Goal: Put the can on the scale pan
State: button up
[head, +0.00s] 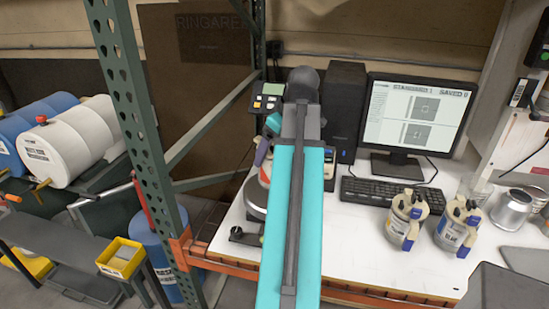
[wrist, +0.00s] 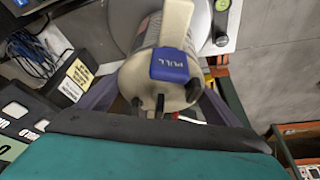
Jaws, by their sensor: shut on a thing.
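The can (wrist: 143,78) is cream-coloured with a beige handle and a blue lever marked PULL, and fills the upper middle of the wrist view. My gripper (wrist: 155,85) is shut on it, with a purple-grey finger on each side. The round pale scale pan (wrist: 120,22) shows behind the can in the wrist view. I cannot tell whether the can touches it. In the head view the pan (head: 255,196) is partly covered by my teal arm, and one purple finger of my gripper (head: 262,151) shows above it.
Two similar cans (head: 406,219) (head: 459,227) stand on the white bench right of my arm. A green rack post (head: 140,120) rises on the left.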

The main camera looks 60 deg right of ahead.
jog(key=shift+d, duration=0.65)
jog(key=shift+f+p, duration=0.9)
jog(key=shift+f, duration=0.85)
jog(key=shift+f, duration=0.1)
jog(key=o, duration=1.7)
jog(key=shift+a, duration=0.1)
jog(key=shift+c, duration=0.2)
jog(key=shift+b+v, duration=1.4)
jog(key=shift+v, duration=4.65)
